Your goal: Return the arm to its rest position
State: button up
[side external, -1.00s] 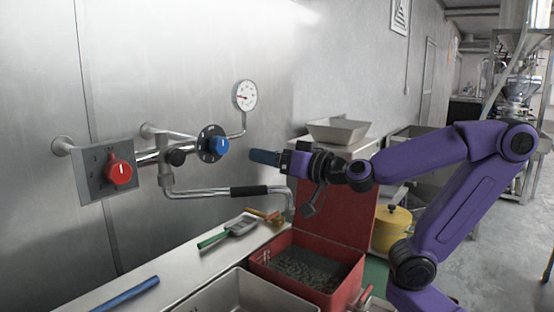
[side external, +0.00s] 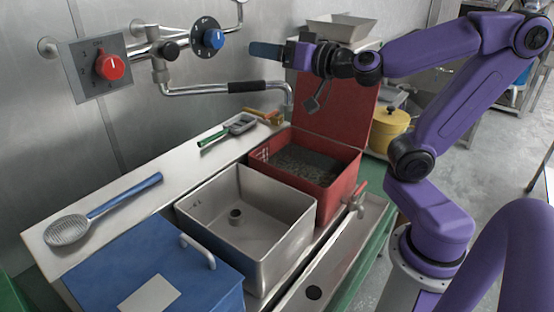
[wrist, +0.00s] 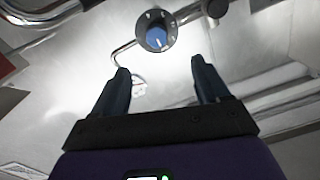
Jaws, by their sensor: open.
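My purple arm reaches in from the right in the side external view. My gripper (side external: 254,49) is level, pointing left toward the wall fixtures, with its tips just right of the blue knob (side external: 213,38). In the wrist view my gripper (wrist: 160,72) has its two dark fingers spread wide apart, with nothing between them. The blue knob (wrist: 156,38) shows beyond and between the fingertips, apart from them.
A red knob (side external: 110,66) on a grey plate and a pipe spout (side external: 190,92) are left of my gripper. Below are an open red bin (side external: 338,190), a steel sink (side external: 205,220), a blue lidded box (side external: 130,250) and a blue-handled strainer (side external: 75,231). A yellow pot (side external: 390,130) stands behind.

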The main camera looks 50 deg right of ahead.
jog(key=s+a+f+n+g+y, duration=0.4)
jog(key=s+a+f+n+g, duration=0.15)
jog(key=a, duration=0.25)
jog(key=s+a+f+n+g+y, duration=0.4)
jog(key=s+a+f+n+g, duration=0.15)
jog(key=a+f, duration=0.2)
jog(key=s+d+f+n+g+h, duration=0.4)
jog(key=s+d+f+g+h, duration=0.2)
jog(key=s, duration=0.6)
notch_tip(320, 180, down, 3)
jog(key=d+h, duration=0.2)
jog(key=shift+s+d+f+g, duration=0.2)
jog(key=shift+s+d+g, duration=0.1)
jog(key=shift+d+g, duration=0.1)
